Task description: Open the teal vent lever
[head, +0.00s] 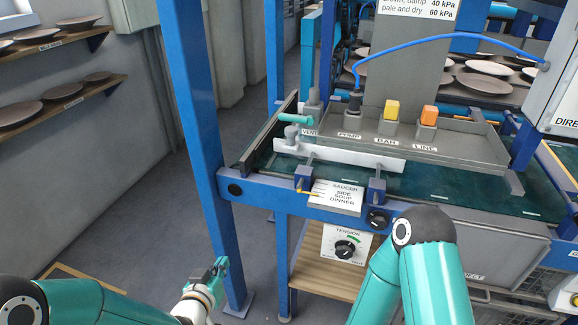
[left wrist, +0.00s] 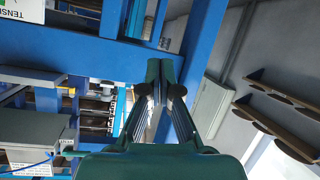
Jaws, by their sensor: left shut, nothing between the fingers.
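The teal vent lever (head: 296,118) stands at the left end of the grey control tray, beside the VENT label (head: 308,132). Its teal handle lies about level and points left. My left gripper (head: 220,265) is low in front of the machine, near the blue post, well below the lever and apart from it. In the left wrist view its fingers (left wrist: 160,70) are together with nothing between them.
A blue post (head: 200,130) rises left of the machine. The tray (head: 440,142) carries a yellow block (head: 391,110), an orange block (head: 429,115) and a blue hose (head: 430,40). A tension dial (head: 345,247) sits below. Plate shelves (head: 60,100) line the left wall.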

